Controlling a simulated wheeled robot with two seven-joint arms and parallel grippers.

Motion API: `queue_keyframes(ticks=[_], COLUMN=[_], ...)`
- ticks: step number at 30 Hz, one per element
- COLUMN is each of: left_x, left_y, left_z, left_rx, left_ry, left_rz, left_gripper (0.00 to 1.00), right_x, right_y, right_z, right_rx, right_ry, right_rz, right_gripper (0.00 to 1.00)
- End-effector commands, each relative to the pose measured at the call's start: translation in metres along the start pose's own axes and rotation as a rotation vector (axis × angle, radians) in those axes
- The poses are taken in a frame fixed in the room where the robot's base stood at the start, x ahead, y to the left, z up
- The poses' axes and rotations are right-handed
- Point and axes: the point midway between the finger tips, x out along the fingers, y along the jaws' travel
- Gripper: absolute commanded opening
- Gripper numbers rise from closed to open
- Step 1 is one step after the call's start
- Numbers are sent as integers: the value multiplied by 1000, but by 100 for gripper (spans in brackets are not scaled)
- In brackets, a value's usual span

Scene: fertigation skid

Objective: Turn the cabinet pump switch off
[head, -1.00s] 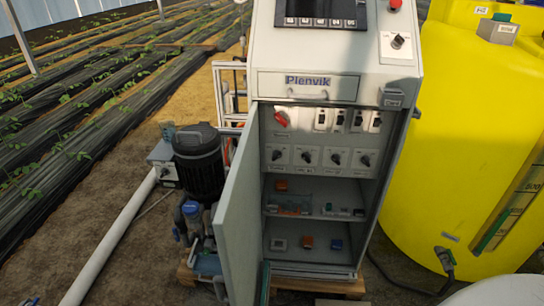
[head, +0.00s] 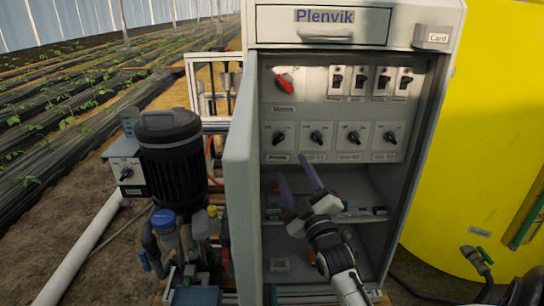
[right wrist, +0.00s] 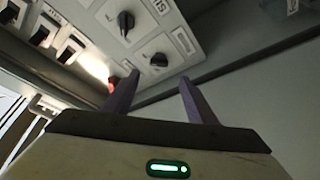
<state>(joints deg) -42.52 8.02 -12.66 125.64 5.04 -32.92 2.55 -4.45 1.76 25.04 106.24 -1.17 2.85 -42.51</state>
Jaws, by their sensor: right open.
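The open cabinet (head: 345,103) has a row of black rotary switches on a grey panel: one at the left (head: 278,138), two in the middle (head: 317,137) (head: 354,137) and one at the right (head: 390,137). Their labels are too small to read surely, so I cannot tell which is the pump switch. My right gripper (head: 295,170) is open and empty, below the left part of this row and apart from it. In the right wrist view the open fingers (right wrist: 158,79) point toward the panel, with a black knob (right wrist: 125,22) beyond them. My left gripper is not in view.
The cabinet door (head: 240,190) stands open at the left of the opening. A red rotary switch (head: 285,82) and several black toggles (head: 360,78) sit above the row. A shelf (head: 350,216) lies below. A yellow tank (head: 500,120) stands at the right.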

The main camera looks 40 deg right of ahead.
Motion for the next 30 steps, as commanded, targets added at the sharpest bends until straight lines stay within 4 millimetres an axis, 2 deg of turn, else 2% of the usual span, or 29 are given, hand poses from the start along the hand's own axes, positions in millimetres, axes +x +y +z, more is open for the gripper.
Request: queue_keyframes(ticks=[15, 21, 29, 30], left_x=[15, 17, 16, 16], left_y=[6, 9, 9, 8], left_z=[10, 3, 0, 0], left_rx=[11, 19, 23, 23], left_ry=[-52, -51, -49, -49], left_rz=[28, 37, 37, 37], left_gripper=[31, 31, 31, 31], right_x=[84, 98, 100, 100], right_y=[0, 0, 0, 0], right_z=[0, -1, -1, -1], right_rx=[0, 1, 1, 1], right_ry=[1, 0, 0, 0], right_rz=[0, 0, -1, -1], right_gripper=[52, 52, 52, 48])
